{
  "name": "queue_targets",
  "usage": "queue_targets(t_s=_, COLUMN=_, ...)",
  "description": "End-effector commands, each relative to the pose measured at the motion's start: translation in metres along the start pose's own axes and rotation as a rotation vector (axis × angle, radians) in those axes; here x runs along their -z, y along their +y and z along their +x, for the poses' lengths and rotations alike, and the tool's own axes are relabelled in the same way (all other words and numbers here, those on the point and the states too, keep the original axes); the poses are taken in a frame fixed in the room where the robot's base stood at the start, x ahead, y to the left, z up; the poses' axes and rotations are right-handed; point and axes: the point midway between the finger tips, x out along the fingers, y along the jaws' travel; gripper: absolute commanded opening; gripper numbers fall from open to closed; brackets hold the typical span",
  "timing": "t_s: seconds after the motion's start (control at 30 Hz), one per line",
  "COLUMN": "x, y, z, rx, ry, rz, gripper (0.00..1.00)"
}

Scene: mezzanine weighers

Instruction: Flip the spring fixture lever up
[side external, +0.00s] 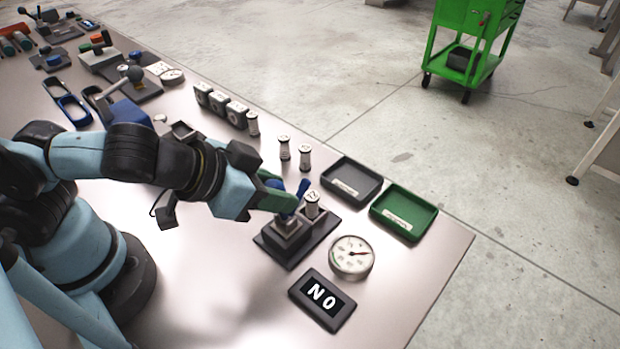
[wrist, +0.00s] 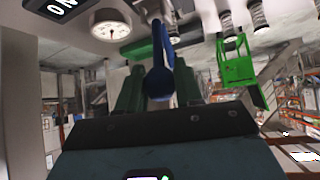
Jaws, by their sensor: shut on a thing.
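The spring fixture (side external: 290,240) has a dark base with a stepped block near the table's right end. A silver spring piece (side external: 312,204) stands upright on it. Its blue lever (side external: 301,189) shows partly beside my fingers; the rest is hidden. My gripper (side external: 285,200) reaches over the fixture with green fingers. In the wrist view the blue lever (wrist: 160,50) and its round knob (wrist: 159,84) lie between my two fingers (wrist: 158,75), which are shut on it. I cannot tell the lever's exact tilt.
A grey tray (side external: 351,181) and a green tray (side external: 404,213) lie behind. Several spring pieces (side external: 284,150) stand farther left.

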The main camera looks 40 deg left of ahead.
Motion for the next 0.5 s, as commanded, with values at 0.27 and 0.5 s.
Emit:
queue_targets(t_s=0.27, x=0.0007, y=0.0, z=0.0, rx=0.001, ry=0.003, rz=0.0, gripper=0.0)
queue_targets(t_s=0.5, x=0.0005, y=-0.0001, z=0.0, rx=0.001, ry=0.001, rz=0.0, gripper=0.58)
